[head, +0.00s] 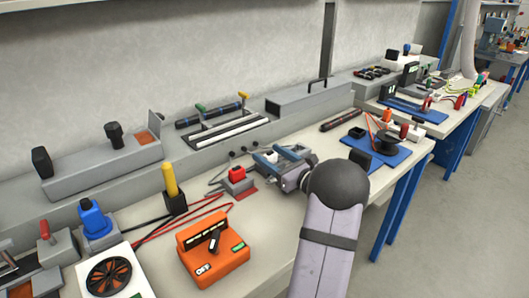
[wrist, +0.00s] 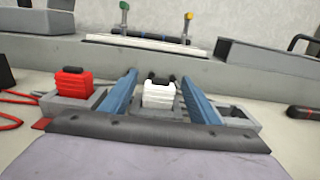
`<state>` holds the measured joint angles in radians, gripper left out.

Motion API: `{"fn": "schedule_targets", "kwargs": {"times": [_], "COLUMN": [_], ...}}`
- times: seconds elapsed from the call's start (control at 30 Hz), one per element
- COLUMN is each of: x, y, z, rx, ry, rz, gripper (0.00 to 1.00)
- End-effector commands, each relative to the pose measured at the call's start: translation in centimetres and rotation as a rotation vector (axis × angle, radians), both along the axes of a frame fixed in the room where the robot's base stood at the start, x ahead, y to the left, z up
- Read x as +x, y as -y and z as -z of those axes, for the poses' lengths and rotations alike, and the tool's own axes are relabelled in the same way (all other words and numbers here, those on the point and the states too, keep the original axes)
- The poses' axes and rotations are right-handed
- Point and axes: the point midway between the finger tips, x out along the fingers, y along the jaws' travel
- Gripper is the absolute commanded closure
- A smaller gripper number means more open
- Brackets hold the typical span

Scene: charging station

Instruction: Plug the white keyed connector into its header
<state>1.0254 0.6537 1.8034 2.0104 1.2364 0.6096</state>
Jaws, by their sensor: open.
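The white keyed connector (wrist: 159,94) stands in the middle of the wrist view, between the two blue fingers of my gripper (wrist: 158,92). The fingers are apart, with a gap on each side of the connector. In the head view my gripper (head: 276,157) reaches toward the back of the bench, and a white patch of the connector (head: 270,158) shows beside it. Dark round parts show just behind the connector. A grey base lies around it, partly hidden by my gripper. I cannot make out the header for certain.
A red connector (wrist: 73,83) stands on a grey block left of my gripper. An orange box (head: 212,246) with red leads is nearer the front. A long grey ledge (head: 230,133) runs behind. A dark rod (wrist: 304,113) lies on the right.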

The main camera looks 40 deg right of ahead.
Motion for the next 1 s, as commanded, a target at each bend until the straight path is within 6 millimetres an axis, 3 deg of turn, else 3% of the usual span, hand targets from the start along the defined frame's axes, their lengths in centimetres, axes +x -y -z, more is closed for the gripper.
{"fn": "schedule_targets", "kwargs": {"times": [0.3, 1.0], "x": [-3.2, -3.2], "y": [0.0, 0.0], "z": [0.0, -0.3], "rx": [0.000, -0.004], "ry": [0.000, 0.001], "rz": [0.001, -0.001], "gripper": [0.44, 0.44]}}
